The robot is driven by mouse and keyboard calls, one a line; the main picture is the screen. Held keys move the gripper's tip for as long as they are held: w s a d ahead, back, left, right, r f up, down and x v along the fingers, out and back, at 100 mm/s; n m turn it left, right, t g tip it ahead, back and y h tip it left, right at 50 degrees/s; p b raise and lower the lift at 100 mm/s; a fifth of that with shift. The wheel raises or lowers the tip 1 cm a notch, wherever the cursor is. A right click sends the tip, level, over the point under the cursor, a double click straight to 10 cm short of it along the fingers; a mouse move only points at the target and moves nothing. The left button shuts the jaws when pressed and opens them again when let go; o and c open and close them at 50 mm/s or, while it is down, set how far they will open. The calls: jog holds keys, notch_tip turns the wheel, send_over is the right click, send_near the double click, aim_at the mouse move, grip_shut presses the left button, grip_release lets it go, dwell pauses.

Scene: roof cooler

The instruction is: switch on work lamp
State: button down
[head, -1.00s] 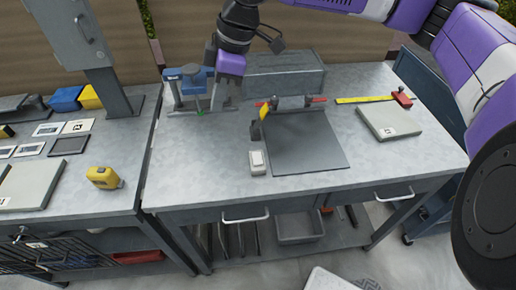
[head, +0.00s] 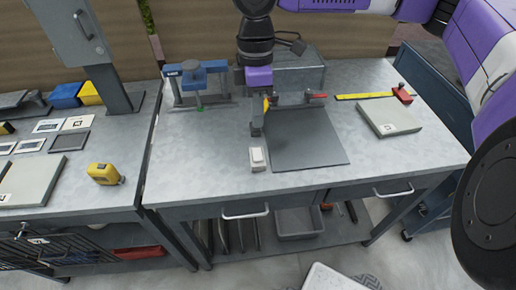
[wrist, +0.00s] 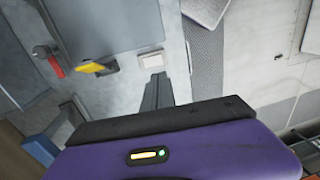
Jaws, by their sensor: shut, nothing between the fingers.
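A small white switch box (head: 258,158) lies on the grey workbench, left of the front of a dark square mat. It also shows in the wrist view (wrist: 153,61), just beyond my fingertips. My gripper (head: 257,131) points down behind the switch box, with its fingers shut and empty. In the wrist view the fingers (wrist: 157,80) are together, and a gap shows between them and the switch box. I cannot tell the exact height of the fingertips above the bench. No lamp can be clearly made out, and I cannot read the switch's position.
The dark mat (head: 300,147) lies right of my gripper, with a red-handled clamp (head: 316,96) at its back edge. A blue clamp-like stand (head: 197,80) stands back left. A grey slab (head: 388,117) lies at right. The bench's left front is clear.

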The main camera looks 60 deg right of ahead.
aim_at(258, 159)
jog(key=f, duration=0.7)
jog(key=a+f, duration=0.1)
jog(key=f, duration=0.2)
jog(key=shift+s+f, duration=0.35)
jog(key=shift+s, duration=0.05)
jog(key=shift+a+f, duration=0.1)
jog(key=shift+f, duration=0.05)
jog(key=shift+w+d+r+p, duration=0.25)
jog(key=shift+w+d+p, duration=0.2)
jog(key=shift+d+p, duration=0.2)
